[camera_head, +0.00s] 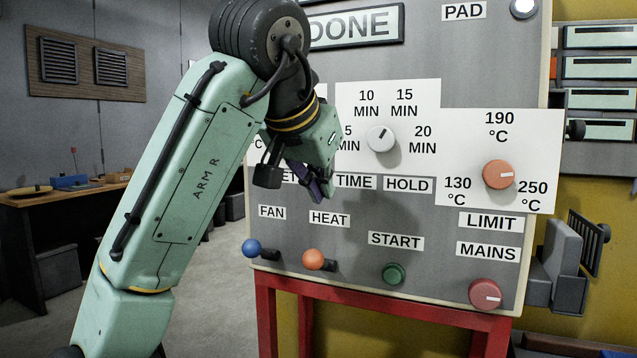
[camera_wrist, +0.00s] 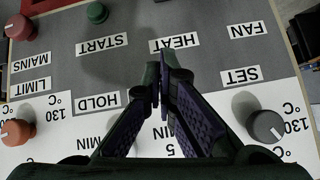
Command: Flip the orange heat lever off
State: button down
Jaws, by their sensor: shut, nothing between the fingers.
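The orange heat lever (camera_head: 313,259) is a ball-ended lever on the lower part of the grey panel, below the HEAT label (camera_head: 329,219). Its dark stem lies to the right of the ball in the head view. My gripper (camera_head: 325,198) is above the lever, apart from it, in front of the panel. In the wrist view, which shows the panel upside down, my gripper (camera_wrist: 158,78) has its fingertips together and empty, pointing toward the HEAT label (camera_wrist: 175,41). The lever is mostly out of the wrist view at its top edge.
A blue-ended fan lever (camera_head: 252,247) is left of the heat lever. A green start button (camera_head: 394,274) and red mains knob (camera_head: 485,293) are to the right. A white timer knob (camera_head: 380,139) and an orange limit knob (camera_head: 498,174) are higher up. A red frame (camera_head: 420,322) supports the panel.

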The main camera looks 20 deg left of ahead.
jog(key=p+x, duration=0.1)
jog(key=x, duration=0.5)
jog(key=p, duration=0.1)
send_over(319, 263)
jog(key=w, duration=0.1)
jog(key=f, duration=0.4)
jog(key=shift+w, duration=0.2)
